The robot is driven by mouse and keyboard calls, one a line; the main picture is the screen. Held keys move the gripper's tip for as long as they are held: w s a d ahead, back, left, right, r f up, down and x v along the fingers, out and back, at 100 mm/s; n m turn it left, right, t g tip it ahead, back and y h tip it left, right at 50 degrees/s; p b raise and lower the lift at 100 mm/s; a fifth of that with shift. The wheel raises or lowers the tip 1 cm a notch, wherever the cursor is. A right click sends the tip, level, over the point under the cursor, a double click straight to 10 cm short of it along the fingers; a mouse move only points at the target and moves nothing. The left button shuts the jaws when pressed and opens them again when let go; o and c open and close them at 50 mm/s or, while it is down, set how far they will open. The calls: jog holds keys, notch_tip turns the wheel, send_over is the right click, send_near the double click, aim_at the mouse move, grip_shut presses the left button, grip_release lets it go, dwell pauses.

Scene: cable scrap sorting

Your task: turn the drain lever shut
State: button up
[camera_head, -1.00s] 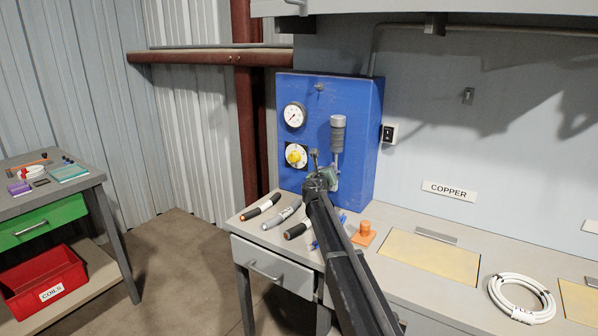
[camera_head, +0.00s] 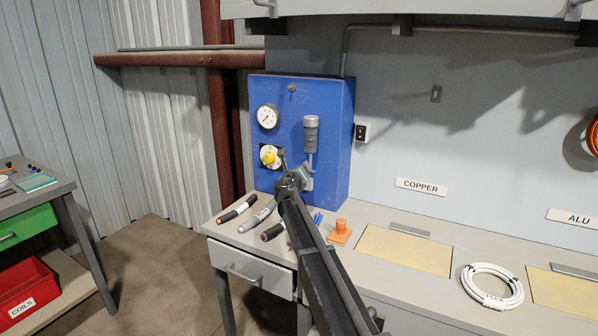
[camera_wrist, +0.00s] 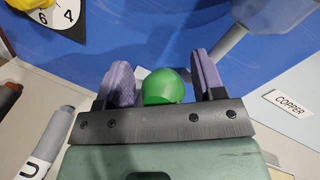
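The blue panel (camera_head: 330,120) stands at the back of the bench, with a round gauge (camera_head: 267,116), a yellow knob on a white dial (camera_head: 269,156) and a grey cylinder (camera_head: 311,133). My gripper (camera_head: 286,163) is close in front of the panel, below the cylinder and right of the yellow knob. In the wrist view, a rounded green part (camera_wrist: 164,87), perhaps the drain lever's end, sits between my gripper's purple-padded fingers (camera_wrist: 162,84). The fingers look open, with a narrow gap on the right; contact on the left is unclear. The rest of the lever is hidden.
Several dark and grey handheld pieces (camera_head: 237,209) lie on the bench left of my arm. A side table with a red bin (camera_head: 22,290) stands far left.

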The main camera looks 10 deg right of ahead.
jog(key=v, duration=1)
jog(key=shift+s, duration=0.3)
jog(key=shift+a, duration=0.15)
